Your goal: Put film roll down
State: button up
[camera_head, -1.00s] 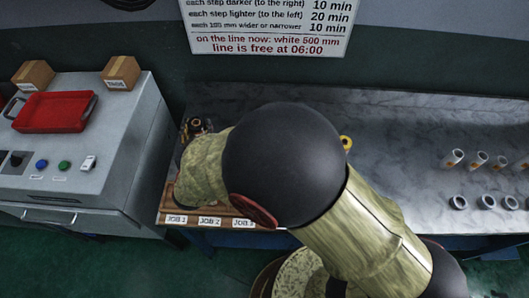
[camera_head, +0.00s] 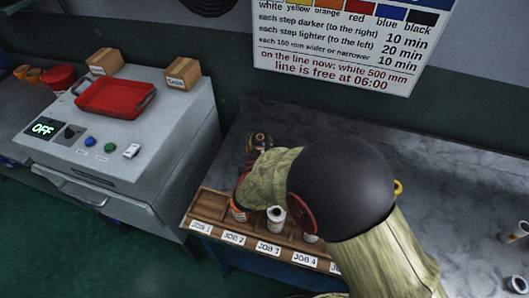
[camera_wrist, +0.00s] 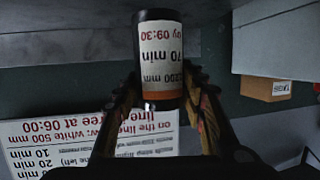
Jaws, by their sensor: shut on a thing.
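My gripper (camera_wrist: 160,100) is shut on a film roll (camera_wrist: 160,55), with a finger on each side of it. The roll is dark with an orange band at one end and a white label reading "70 min" and "by 09:30". The wrist picture is upside down, so the label stands upright. In the head view the roll (camera_head: 259,138) shows small and dark beyond the job rack (camera_head: 208,206), over the grey marble bench; its height above the bench is unclear. My arm hides most of the gripper. The rack has slots labelled JOB 1 to JOB 4 and more.
A grey machine (camera_head: 150,150) with a red tray (camera_head: 115,97) is left. A sign (camera_head: 340,45) hangs behind. Bare bench (camera_head: 440,170) lies right.

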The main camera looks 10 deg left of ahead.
aim_at(264, 148)
jog(key=shift+w+d+f, duration=0.45)
jog(key=shift+w+f, duration=0.05)
jog(key=shift+f, duration=0.25)
jog(key=shift+w+d+f+b, duration=0.1)
jog(key=shift+f+b, duration=0.5)
jog(key=shift+f, duration=0.3)
jog(key=shift+w+d+f+b, duration=0.1)
jog(key=shift+f+b, duration=0.45)
jog(key=shift+f, duration=0.3)
jog(key=shift+f, duration=0.2)
jog(key=o, duration=1.4)
jog(key=shift+s+r, duration=0.1)
jog(key=shift+r, duration=0.15)
jog(key=p+v, duration=0.3)
jog(key=v, duration=0.8)
jog(key=shift+s, duration=0.4)
